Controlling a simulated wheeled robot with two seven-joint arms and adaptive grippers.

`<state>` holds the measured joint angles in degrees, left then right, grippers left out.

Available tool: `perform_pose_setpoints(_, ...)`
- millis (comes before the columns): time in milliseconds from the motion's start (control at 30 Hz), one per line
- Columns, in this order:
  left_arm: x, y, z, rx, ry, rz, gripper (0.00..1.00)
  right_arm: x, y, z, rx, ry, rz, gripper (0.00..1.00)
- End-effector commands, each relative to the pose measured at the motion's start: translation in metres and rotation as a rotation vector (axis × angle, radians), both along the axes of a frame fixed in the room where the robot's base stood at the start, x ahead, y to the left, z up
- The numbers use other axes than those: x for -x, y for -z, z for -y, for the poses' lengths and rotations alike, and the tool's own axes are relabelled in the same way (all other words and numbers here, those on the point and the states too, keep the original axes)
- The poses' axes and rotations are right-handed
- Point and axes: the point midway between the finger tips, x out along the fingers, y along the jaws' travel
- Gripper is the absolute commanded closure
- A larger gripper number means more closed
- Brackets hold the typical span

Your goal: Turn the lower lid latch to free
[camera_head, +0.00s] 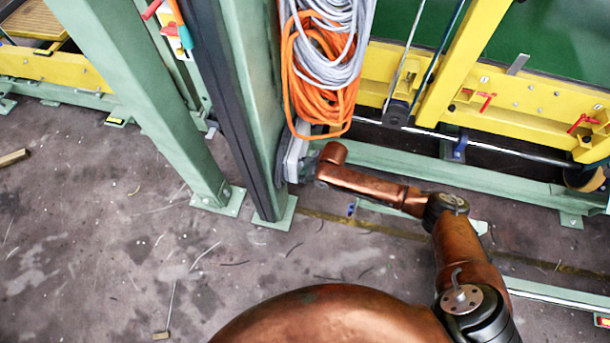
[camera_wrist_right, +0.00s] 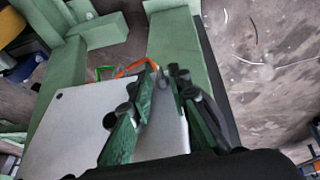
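A pale grey box (camera_head: 295,157) is on the side of the green post, below the hanging cables. In the right wrist view its flat grey face (camera_wrist_right: 75,125) fills the lower left, with a small dark round spot near its upper corner. My right gripper (camera_head: 308,172) is beside the box in the head view, small and partly hidden by its arm. In the wrist view the two green-padded fingers (camera_wrist_right: 162,85) are apart, with grey surface of the box showing between them. I cannot make out the lower lid latch. My left gripper is not in view.
The green post (camera_head: 250,90) stands close by the gripper. Orange cable (camera_head: 318,75) and grey cable (camera_head: 340,35) hang above it. A yellow frame (camera_head: 525,97) with red handles runs along the right. The concrete floor (camera_head: 100,220) at left is mostly clear.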

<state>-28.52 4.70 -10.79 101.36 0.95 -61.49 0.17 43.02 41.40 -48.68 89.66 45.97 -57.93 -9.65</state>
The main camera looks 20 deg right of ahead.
Motion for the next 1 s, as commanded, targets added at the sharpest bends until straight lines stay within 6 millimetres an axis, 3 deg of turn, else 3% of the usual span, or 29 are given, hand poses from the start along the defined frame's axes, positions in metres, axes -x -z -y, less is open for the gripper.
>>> perform_pose_setpoints(233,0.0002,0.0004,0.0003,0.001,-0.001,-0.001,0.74,0.0002,0.0002,-0.0001,0.0,0.0,0.0,1.0)
perform_pose_setpoints(1000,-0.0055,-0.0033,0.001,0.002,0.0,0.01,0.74,-0.0022,0.001,0.003,-0.076,0.001,-0.116,1.0)
